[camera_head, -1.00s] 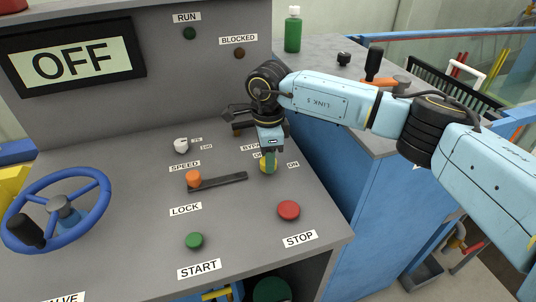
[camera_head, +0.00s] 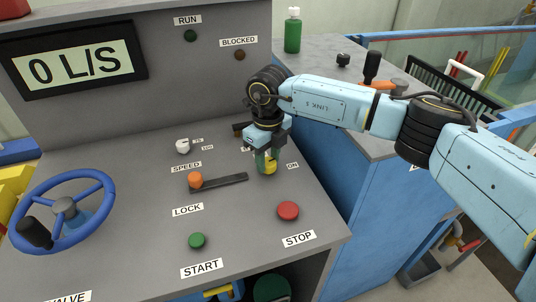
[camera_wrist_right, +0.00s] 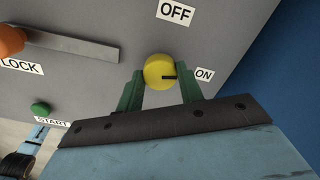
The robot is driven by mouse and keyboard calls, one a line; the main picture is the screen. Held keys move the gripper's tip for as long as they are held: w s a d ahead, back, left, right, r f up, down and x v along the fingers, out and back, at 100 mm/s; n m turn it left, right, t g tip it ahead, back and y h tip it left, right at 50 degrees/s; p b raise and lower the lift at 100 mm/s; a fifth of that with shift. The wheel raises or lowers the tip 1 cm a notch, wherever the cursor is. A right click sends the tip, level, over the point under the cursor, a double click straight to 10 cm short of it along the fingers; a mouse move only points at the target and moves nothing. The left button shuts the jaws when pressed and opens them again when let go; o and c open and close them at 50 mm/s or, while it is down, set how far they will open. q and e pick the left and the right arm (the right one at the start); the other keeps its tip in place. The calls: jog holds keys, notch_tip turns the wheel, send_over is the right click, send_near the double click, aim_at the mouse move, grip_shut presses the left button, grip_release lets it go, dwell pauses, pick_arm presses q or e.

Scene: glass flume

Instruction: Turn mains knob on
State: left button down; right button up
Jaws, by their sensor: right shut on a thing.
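The yellow mains knob (camera_head: 270,169) sits on the grey panel beside the ON label (camera_head: 293,166). In the right wrist view the knob (camera_wrist_right: 158,71) has a dark pointer mark aimed right, at the ON label (camera_wrist_right: 204,75); the OFF label (camera_wrist_right: 176,11) is above it. My right gripper (camera_head: 265,160) reaches down over the knob, its green fingers (camera_wrist_right: 160,88) on either side of it, shut on it. The display (camera_head: 82,64) reads 0 L/S.
An orange-knobbed lock slider (camera_head: 220,182) lies left of the mains knob. A red stop button (camera_head: 288,211) and a green start button (camera_head: 197,240) are nearer the front. A white speed knob (camera_head: 183,146) and a blue valve wheel (camera_head: 62,213) are further left.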

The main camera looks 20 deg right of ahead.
aim_at(268, 162)
jog(key=shift+r+m, duration=0.1)
jog(key=shift+m, duration=1)
pick_arm(q)
jog(key=shift+s+d+r+p, duration=0.25)
jog(key=shift+d+r+p, duration=0.1)
jog(key=shift+d, duration=0.4)
pick_arm(e)
jog(key=shift+m, duration=0.3)
pick_arm(q)
jog(key=shift+a, duration=0.2)
pick_arm(e)
jog(key=o, duration=1)
pick_arm(q)
jog(key=shift+d+r+p, duration=0.3)
jog(key=shift+r+p, duration=0.05)
pick_arm(e)
notch_tip(268, 162, up, 13)
jog(key=shift+r, duration=0.15)
